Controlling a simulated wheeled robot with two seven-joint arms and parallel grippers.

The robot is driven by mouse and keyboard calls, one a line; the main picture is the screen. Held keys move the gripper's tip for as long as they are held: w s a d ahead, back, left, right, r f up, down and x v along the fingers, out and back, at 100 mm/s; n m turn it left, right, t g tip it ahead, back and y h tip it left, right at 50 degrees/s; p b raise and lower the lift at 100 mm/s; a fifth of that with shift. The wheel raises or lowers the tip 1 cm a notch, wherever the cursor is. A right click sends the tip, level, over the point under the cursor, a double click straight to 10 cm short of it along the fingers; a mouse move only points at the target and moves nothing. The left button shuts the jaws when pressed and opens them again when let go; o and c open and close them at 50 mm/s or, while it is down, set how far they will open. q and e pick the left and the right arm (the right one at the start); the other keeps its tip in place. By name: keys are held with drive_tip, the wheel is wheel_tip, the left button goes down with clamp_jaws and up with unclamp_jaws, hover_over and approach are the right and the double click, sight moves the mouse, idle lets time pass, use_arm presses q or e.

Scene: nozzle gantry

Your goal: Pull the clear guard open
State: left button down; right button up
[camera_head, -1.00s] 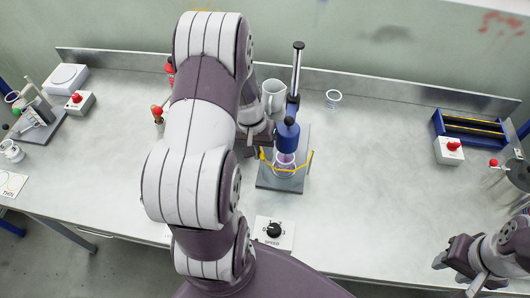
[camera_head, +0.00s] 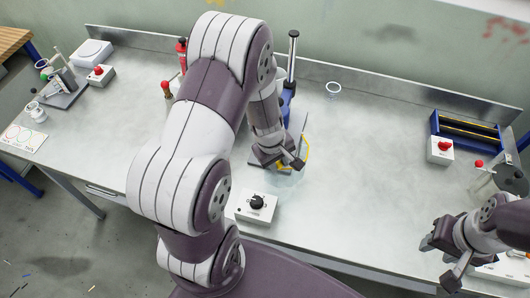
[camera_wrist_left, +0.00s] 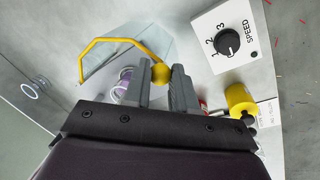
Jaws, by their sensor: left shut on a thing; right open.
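The clear guard (camera_wrist_left: 150,42) is a see-through panel with a yellow edge and a yellow ball knob (camera_wrist_left: 160,74). My left gripper (camera_wrist_left: 162,88) is shut on the knob, with one finger on each side. In the head view, my left gripper (camera_head: 293,162) is at the front of the blue stand (camera_head: 288,93), and the guard's yellow edge (camera_head: 306,150) shows just right of it. A lilac-toned vessel (camera_wrist_left: 122,88) shows behind the guard in the wrist view. My left arm hides much of the stand. My right gripper (camera_head: 438,262) is open and empty at the lower right.
A speed dial box (camera_head: 255,207) stands close in front of my left gripper. A cup (camera_head: 333,90) stands behind on the right. A blue rack (camera_head: 468,131) and a red-button box (camera_head: 440,150) are further right. The middle right bench is clear.

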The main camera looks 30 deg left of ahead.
use_arm(q)
drive_tip(key=shift+w+d+n+y+p, duration=0.2)
drive_tip(key=shift+d+n+p, duration=0.3)
drive_tip(key=shift+d+n, duration=0.35)
drive_tip(key=shift+w+d+n+y+p, duration=0.15)
drive_tip(key=shift+d+n+p, duration=0.4)
drive_tip(key=shift+d, duration=0.55)
drive_tip(key=shift+w+d+n+y+p, duration=0.15)
drive_tip(key=shift+d+n+p, duration=0.3)
drive_tip(key=shift+d+n, duration=0.45)
drive_tip(key=shift+w+d, duration=0.1)
drive_tip(key=c, duration=0.9)
unclamp_jaws()
drive_tip(key=s+r+p, duration=0.1)
drive_tip(key=r+p, duration=0.1)
drive_tip(key=r, duration=0.2)
drive_tip(key=r+p, duration=0.2)
drive_tip(key=r, duration=0.2)
drive_tip(key=s+r+p, duration=0.1)
drive_tip(key=r+p, duration=0.2)
drive_tip(key=r, duration=0.1)
drive_tip(key=shift+s+r, duration=0.3)
